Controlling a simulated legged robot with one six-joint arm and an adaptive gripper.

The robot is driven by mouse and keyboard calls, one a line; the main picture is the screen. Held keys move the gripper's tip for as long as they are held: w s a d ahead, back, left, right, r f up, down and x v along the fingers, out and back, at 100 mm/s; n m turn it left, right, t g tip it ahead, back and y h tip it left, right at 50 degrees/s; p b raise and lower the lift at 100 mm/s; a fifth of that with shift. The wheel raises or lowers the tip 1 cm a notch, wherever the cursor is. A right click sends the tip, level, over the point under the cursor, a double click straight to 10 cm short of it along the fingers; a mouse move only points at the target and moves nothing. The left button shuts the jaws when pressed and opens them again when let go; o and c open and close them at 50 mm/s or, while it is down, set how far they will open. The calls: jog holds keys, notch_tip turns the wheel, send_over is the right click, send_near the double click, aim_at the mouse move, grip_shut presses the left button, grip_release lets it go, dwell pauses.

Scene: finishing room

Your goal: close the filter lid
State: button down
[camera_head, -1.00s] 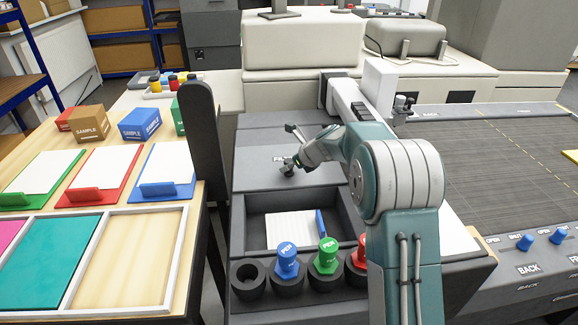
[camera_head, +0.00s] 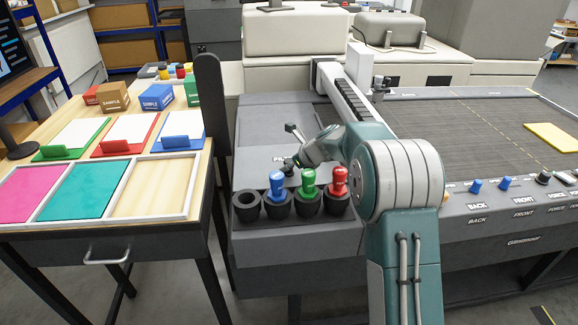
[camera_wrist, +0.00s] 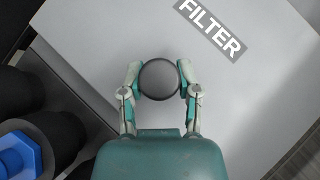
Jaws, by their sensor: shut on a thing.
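The filter lid (camera_head: 256,168) is a flat grey panel on the console left of the belt. It lies over the compartment behind the pen holders, and no open recess shows. In the wrist view the lid (camera_wrist: 235,110) bears a FILTER label and a round dark knob (camera_wrist: 159,79). My gripper (camera_wrist: 159,82) has its two fingers shut on the knob from both sides. In the head view my gripper (camera_head: 291,165) is at the lid's front part, and my arm hides the lid's right side.
A dark upright post (camera_head: 210,120) is at the left, beside the sample table (camera_head: 85,233).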

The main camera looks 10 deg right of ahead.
jog(key=shift+s+f, duration=0.2)
jog(key=shift+c, duration=2.1)
grip_release()
jog(key=shift+r, duration=0.1)
jog(key=v, duration=1.2)
